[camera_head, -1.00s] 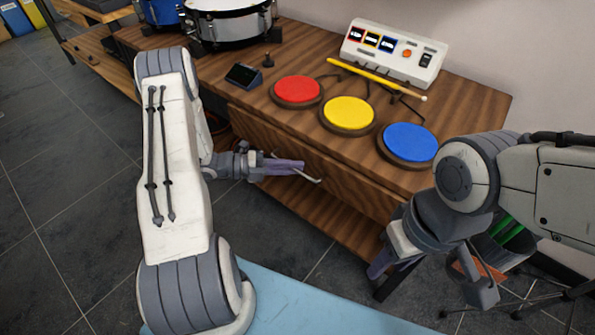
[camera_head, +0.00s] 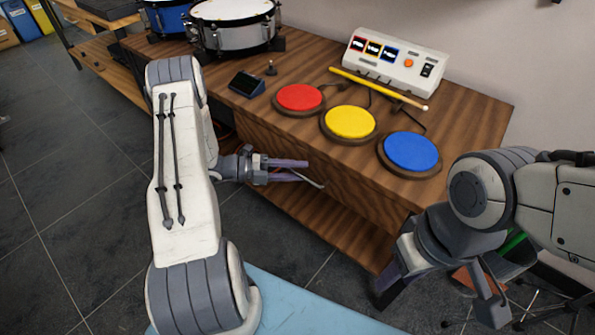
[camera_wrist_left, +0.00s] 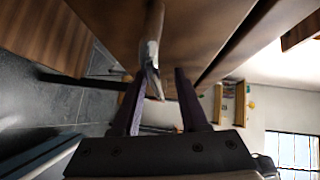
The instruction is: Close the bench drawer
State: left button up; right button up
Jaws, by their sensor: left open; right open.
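The wooden bench (camera_head: 462,140) has a drawer (camera_head: 345,190) in its front, below the coloured pads. The drawer front sits close under the bench top; I cannot tell whether a small gap is left. Its pale bar handle (camera_head: 316,184) is partly hidden by my left gripper (camera_head: 306,171). That gripper is open at the handle, its two purple fingers apart. In the left wrist view the handle (camera_wrist_left: 151,50) reaches between the open fingers, and contact is unclear. My right gripper (camera_head: 440,286) is open and empty, in front of the bench's right end.
Red (camera_head: 299,97), yellow (camera_head: 350,122) and blue (camera_head: 411,151) pads, a drumstick (camera_head: 378,88) and a white control box (camera_head: 397,62) stand on the bench. Drums (camera_head: 232,25) stand at the back left. A stool (camera_head: 515,250) is near my right arm. Floor at left is clear.

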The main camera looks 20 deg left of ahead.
pick_arm(q)
jog(key=p+v, duration=0.1)
jog(key=v, duration=0.9)
jog(key=shift+f, duration=0.1)
